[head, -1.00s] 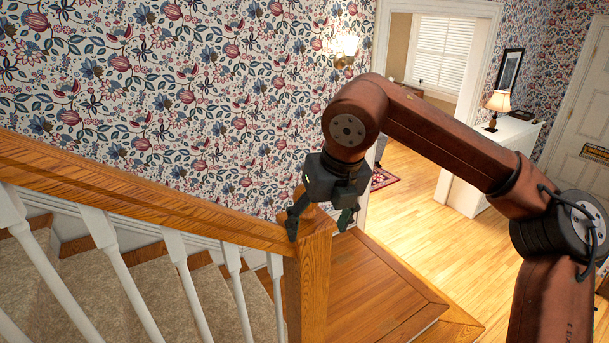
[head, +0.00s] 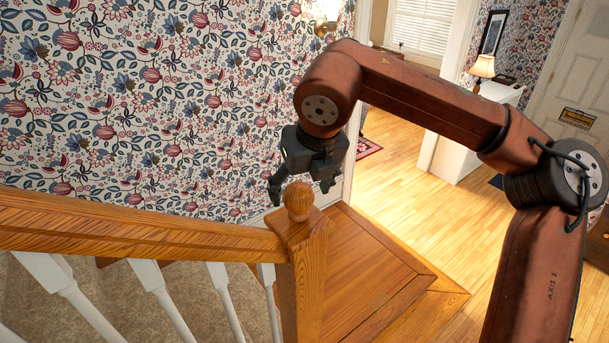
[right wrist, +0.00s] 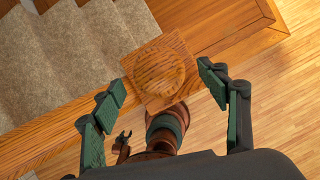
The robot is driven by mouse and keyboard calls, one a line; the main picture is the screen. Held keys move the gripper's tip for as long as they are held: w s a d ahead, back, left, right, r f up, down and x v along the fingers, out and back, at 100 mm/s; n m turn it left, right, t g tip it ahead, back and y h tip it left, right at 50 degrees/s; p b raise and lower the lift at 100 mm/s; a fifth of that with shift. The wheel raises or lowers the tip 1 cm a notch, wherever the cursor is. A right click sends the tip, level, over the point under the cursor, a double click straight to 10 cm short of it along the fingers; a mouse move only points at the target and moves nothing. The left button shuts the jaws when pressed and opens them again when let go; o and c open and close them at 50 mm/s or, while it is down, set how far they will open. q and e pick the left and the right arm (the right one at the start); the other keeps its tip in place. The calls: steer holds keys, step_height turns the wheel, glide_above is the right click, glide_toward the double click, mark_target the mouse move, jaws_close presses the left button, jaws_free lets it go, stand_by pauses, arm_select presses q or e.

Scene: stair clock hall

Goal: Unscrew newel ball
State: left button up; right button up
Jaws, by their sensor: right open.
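The newel ball (head: 298,200) is a round wooden knob on the square cap of the newel post (head: 302,275), at the lower end of the handrail. It sits upright on the cap. My right gripper (head: 302,186) is open and empty, with its fingers above and behind the ball in the head view. In the right wrist view the ball (right wrist: 160,69) shows from above, between and beyond the spread fingers (right wrist: 162,90), which do not touch it. A small dark gripper (right wrist: 122,142), seemingly my left, shows low down there; its jaws are too small to judge.
The wooden handrail (head: 140,230) slopes down to the post, with white balusters (head: 165,300) and carpeted stairs below. A wooden landing (head: 370,270) lies right of the post. A wall lamp (head: 327,15) is on the papered wall. The hall floor beyond is open.

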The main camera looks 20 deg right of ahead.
mark_target(298, 198)
steer(key=x, duration=0.3)
steer(key=shift+w+a+f+p, duration=0.1)
steer(key=shift+w+a+p, duration=0.05)
steer(key=shift+w+p, duration=0.2)
steer(key=shift+s+f, duration=0.1)
steer(key=shift+f, duration=0.2)
steer(key=shift+c, duration=1.3)
steer(key=c, duration=1.1)
arm_select(q)
steer(key=shift+w+a+r, duration=0.1)
steer(key=shift+w+r, duration=0.25)
steer(key=shift+r, duration=0.25)
arm_select(e)
steer(key=shift+o, duration=0.2)
arm_select(q)
steer(key=shift+w, duration=0.1)
